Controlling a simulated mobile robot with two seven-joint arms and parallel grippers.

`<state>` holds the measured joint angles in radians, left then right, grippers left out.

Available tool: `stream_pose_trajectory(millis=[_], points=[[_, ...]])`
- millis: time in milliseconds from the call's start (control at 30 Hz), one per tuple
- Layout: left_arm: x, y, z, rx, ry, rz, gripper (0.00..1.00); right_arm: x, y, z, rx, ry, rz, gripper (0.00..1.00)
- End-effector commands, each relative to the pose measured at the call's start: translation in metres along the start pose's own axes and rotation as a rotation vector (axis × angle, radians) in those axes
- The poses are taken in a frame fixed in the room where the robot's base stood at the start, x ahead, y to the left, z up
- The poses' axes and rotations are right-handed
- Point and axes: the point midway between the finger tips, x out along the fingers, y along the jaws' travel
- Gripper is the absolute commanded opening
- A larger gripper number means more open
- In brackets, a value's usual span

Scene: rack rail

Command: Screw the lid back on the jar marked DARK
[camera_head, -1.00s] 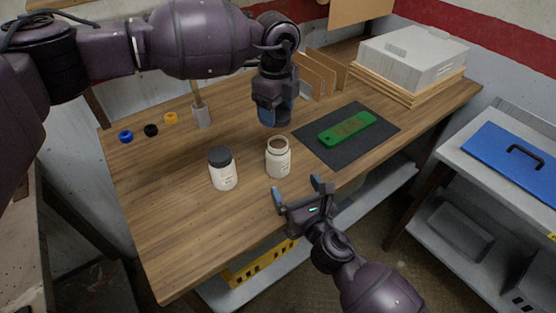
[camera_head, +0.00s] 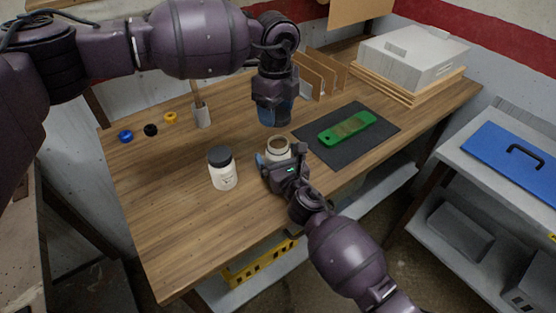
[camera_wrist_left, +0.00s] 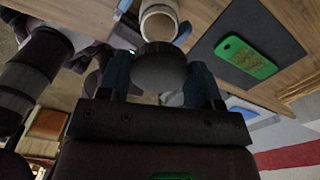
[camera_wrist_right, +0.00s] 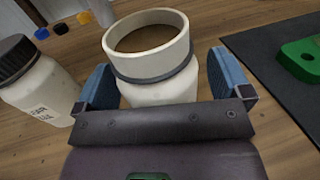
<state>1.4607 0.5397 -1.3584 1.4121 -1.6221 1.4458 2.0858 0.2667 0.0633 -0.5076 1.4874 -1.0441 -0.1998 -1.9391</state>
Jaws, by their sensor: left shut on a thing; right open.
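The open jar (camera_head: 278,148) stands upright and lidless on the wooden table; its brownish inside shows in the right wrist view (camera_wrist_right: 150,60). Its label is hidden now. My right gripper (camera_head: 279,165) is open, with its fingers on either side of this jar. My left gripper (camera_head: 272,112) is above the table just behind the open jar, shut on a dark round lid (camera_wrist_left: 159,68). A second white jar (camera_head: 222,170) with a dark lid on it stands to the left; its label, partly visible in the right wrist view (camera_wrist_right: 40,98), is too small to read surely.
A green board (camera_head: 346,128) lies on a dark mat (camera_head: 372,144) to the right. Blue, black and yellow rings (camera_head: 151,130) and a grey cup (camera_head: 202,117) sit at the back left. The table's front left is clear.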

Motion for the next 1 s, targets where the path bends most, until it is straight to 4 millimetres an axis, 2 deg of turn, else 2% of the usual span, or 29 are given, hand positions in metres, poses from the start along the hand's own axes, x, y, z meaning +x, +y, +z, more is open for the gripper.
stream_pose_trajectory(millis=[233,700,867,1000], points=[[0.0,0.0,0.0,0.0,0.0,0.0,0.37,0.0,0.0,0.0,0.0,0.0,0.0,0.94],[0.0,0.0,0.0,0.0,0.0,0.0,0.37,0.0,0.0,0.0,0.0,0.0,0.001,0.24],[0.005,0.0,0.0,0.0,0.0,0.001,0.37,0.0,0.0,0.0,0.0,0.0,0.001,0.24],[0.021,0.001,0.0,0.0,0.001,0.004,0.37,0.0,0.0,0.0,0.0,-0.001,0.001,0.23]])
